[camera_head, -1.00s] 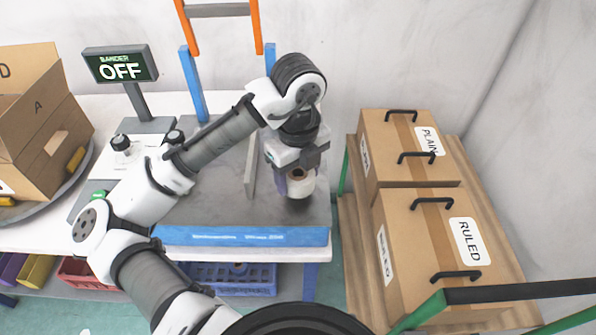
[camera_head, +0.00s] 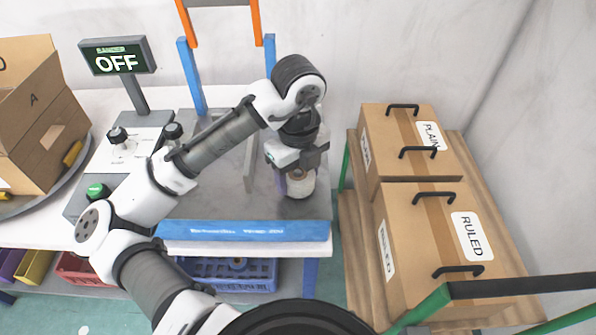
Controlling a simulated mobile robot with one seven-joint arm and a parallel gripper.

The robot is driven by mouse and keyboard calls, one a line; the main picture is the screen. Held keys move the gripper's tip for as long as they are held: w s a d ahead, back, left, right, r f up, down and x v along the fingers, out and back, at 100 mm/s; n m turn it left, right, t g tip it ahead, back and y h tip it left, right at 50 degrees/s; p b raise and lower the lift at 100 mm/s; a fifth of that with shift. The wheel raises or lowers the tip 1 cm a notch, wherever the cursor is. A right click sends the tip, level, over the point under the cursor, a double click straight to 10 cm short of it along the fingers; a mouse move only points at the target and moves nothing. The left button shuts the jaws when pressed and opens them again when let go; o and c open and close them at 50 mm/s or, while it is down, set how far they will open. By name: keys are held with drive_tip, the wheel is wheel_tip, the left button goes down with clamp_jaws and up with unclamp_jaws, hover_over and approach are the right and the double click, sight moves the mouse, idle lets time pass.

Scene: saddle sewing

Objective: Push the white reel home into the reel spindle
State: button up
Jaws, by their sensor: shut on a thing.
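The white reel (camera_head: 301,187) is at the right end of the grey worktop, directly under my gripper (camera_head: 297,170). My gripper points down and its fingers are shut on the reel's upper part. The reel looks upright, with a bit of its brownish core at the top. A purple strip (camera_head: 282,183) shows at the reel's left side; I cannot tell what it belongs to. The reel spindle cannot be seen; the reel and gripper cover that spot. How deep the reel sits cannot be told.
A bander display (camera_head: 118,62) reading OFF stands at the left, above a control panel with knobs (camera_head: 117,135) and a green button (camera_head: 97,191). A thin upright plate (camera_head: 250,165) is left of the reel. Labelled cartons (camera_head: 440,235) stand right of the table.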

drive_tip(key=shift+f, duration=0.35)
drive_tip(key=o, duration=1.1)
wheel_tip(320, 180, up, 14)
drive_tip(key=shift+b, duration=0.3)
drive_tip(key=shift+f, duration=0.1)
